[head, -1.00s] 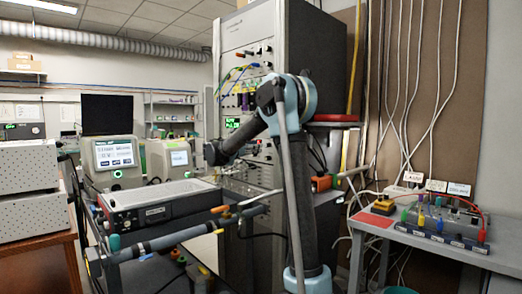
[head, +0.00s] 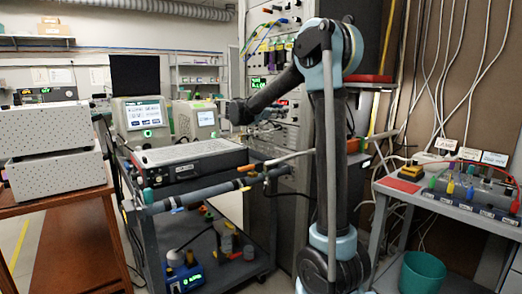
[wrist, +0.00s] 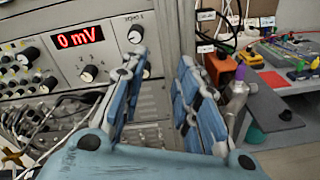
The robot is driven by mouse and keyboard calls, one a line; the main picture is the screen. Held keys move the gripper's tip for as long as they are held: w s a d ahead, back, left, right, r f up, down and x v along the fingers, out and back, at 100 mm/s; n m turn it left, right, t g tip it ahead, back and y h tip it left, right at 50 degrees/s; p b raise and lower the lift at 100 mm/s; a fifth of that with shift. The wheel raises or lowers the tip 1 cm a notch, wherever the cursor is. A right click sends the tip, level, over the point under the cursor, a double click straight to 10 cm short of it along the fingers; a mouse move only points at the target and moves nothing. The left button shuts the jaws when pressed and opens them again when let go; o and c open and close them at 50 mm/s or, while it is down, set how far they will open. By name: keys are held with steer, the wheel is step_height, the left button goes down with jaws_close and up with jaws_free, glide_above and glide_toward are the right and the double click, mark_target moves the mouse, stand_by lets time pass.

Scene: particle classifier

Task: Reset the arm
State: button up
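My gripper (wrist: 163,65) is open in the wrist view. Its two blue, segmented fingers stand apart with nothing between them. They point towards the instrument rack, whose panel has a red "0 mV" display (wrist: 79,38). My arm (head: 330,130) rises at the right of centre in the head view and bends at a high elbow (head: 335,50). Its forearm (head: 275,91) slopes down to the left towards the rack front. The far end of the forearm (head: 240,111) is dark. The fingers cannot be made out in the head view.
A grey cart (head: 158,225) with instruments stands left of my arm. A grey table (head: 440,203) with a terminal box (head: 470,190) is at the right, above a teal bin (head: 423,271). White perforated boxes (head: 55,170) sit on a brown table at the left.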

steer(key=s+d+f+m+g+y, duration=0.3)
steer(key=s+d+f+m, duration=0.3)
steer(key=s, duration=0.6)
steer(key=s+d+f+m+g+y, duration=0.2)
steer(key=s+d+f+m+y, duration=0.15)
steer(key=s+d+f, duration=0.7)
steer(key=s+a+f+m+g+y, duration=0.1)
steer(key=s+a+f+m+y, duration=0.2)
steer(key=s+f, duration=0.6)
steer(key=s+a+f+m+g+y, duration=0.1)
steer(key=s+a+f+m+y, duration=0.3)
steer(key=s, duration=1.2)
step_height(320, 180, down, 5)
steer(key=a+m, duration=0.2)
steer(key=m, duration=0.2)
steer(key=shift+a+g, duration=0.3)
steer(key=shift+a, duration=0.05)
steer(key=shift+y, duration=0.25)
steer(key=shift+w+f, duration=0.2)
steer(key=shift+w, duration=0.2)
steer(key=shift+s, duration=0.15)
